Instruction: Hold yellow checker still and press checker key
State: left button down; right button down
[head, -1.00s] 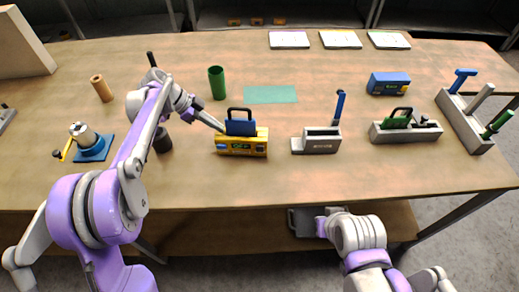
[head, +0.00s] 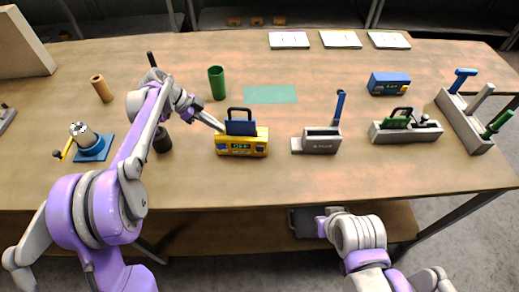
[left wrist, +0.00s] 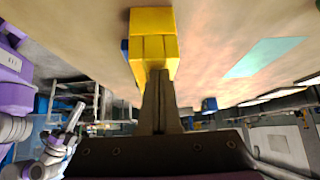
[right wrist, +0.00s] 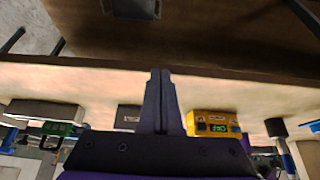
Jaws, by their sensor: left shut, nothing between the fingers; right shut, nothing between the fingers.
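The yellow checker (head: 241,146) stands upright on the table, left of its middle, with a blue block (head: 241,127) and a black handle loop at its top. Its front has a small lit green display and small keys, too small to read; this front also shows in the right wrist view (right wrist: 213,121). My left gripper (head: 221,129) is shut and empty, its tips at the checker's left end. In the left wrist view the fingertips (left wrist: 157,74) meet or nearly meet the yellow end (left wrist: 152,28). My right gripper (right wrist: 160,74) is shut and empty, near the table's front edge, apart from the checker.
A grey block with a blue lever (head: 320,144) stands right of the checker. Further right are a grey holder (head: 405,136), a blue device (head: 389,83) and a tool rack (head: 466,122). The table front is clear.

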aim_at(260, 148)
pick_arm(q)
jog(key=shift+f, duration=0.1)
pick_arm(e)
jog(key=w+a+n+t+y, duration=0.1)
jog(key=w+a+y, duration=0.1)
jog(key=w+a, duration=0.2)
jog(key=w+a+f+n+t+y, duration=0.1)
jog(key=w+a+t+y, duration=0.1)
jog(key=w+a, duration=0.2)
jog(key=w+a+n+t+y, duration=0.1)
jog(key=w+a+t+y, duration=0.1)
jog(key=a, duration=0.5)
jog(key=shift+w+a+f+n, duration=0.15)
jog(key=shift+w, duration=0.3)
jog(key=shift+w+a+f+n, duration=0.1)
jog(key=shift+w+n, duration=0.05)
jog(key=shift+w, duration=0.3)
jog(key=shift+y, duration=0.3)
jog(key=shift+w+d, duration=0.2)
jog(key=shift+w, duration=2)
jog(key=shift+w+d, duration=0.2)
jog(key=shift+w, duration=1.95)
jog(key=shift+w, duration=0.45)
jog(key=shift+w+d, duration=0.1)
jog(key=shift+w, duration=0.4)
jog(key=shift+s, duration=0.95)
